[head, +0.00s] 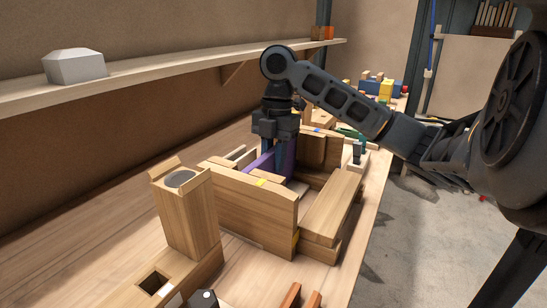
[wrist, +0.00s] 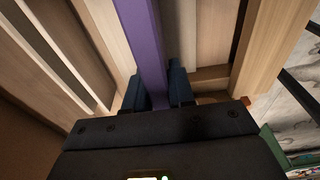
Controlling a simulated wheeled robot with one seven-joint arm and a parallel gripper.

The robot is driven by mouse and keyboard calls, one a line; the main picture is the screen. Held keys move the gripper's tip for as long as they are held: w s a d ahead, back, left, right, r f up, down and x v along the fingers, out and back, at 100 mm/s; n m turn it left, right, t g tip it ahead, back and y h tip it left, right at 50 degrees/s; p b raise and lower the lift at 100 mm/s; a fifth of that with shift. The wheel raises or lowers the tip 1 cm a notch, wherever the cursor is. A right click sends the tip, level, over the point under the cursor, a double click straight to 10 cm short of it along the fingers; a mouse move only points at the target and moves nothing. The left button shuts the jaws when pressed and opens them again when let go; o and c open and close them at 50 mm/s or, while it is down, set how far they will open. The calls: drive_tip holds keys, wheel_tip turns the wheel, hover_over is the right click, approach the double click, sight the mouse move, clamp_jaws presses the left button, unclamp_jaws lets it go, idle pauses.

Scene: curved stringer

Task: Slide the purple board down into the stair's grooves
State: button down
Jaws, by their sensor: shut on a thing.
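The purple board (head: 262,163) stands on edge inside the wooden stair (head: 248,205), between its side walls. In the wrist view the purple board (wrist: 142,45) runs up the picture from between the fingers. My gripper (head: 276,150) points down over the stair and is shut on the board; its two dark fingers press either side of it in the wrist view (wrist: 158,92). Pale wooden boards of the stair flank the purple board, apart from it. The grooves and the board's lower edge are hidden, so I cannot tell how deep it sits.
A wooden post with a round inset (head: 186,205) stands at the front left. A shelf (head: 170,82) with a grey block (head: 75,66) runs along the wall. Yellow and blue blocks (head: 380,88) lie at the bench's far end. Bare benchtop shows at the left.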

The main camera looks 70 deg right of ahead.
drive_tip(key=c, duration=0.9)
unclamp_jaws()
drive_tip(key=shift+f, duration=0.1)
drive_tip(key=shift+s+d+r+p, duration=0.1)
drive_tip(key=shift+d+r+p, duration=0.15)
drive_tip(key=shift+r, duration=1.7)
drive_tip(key=shift+s+d+r+p, duration=0.1)
drive_tip(key=shift+d+r, duration=0.1)
drive_tip(key=shift+r, duration=1.75)
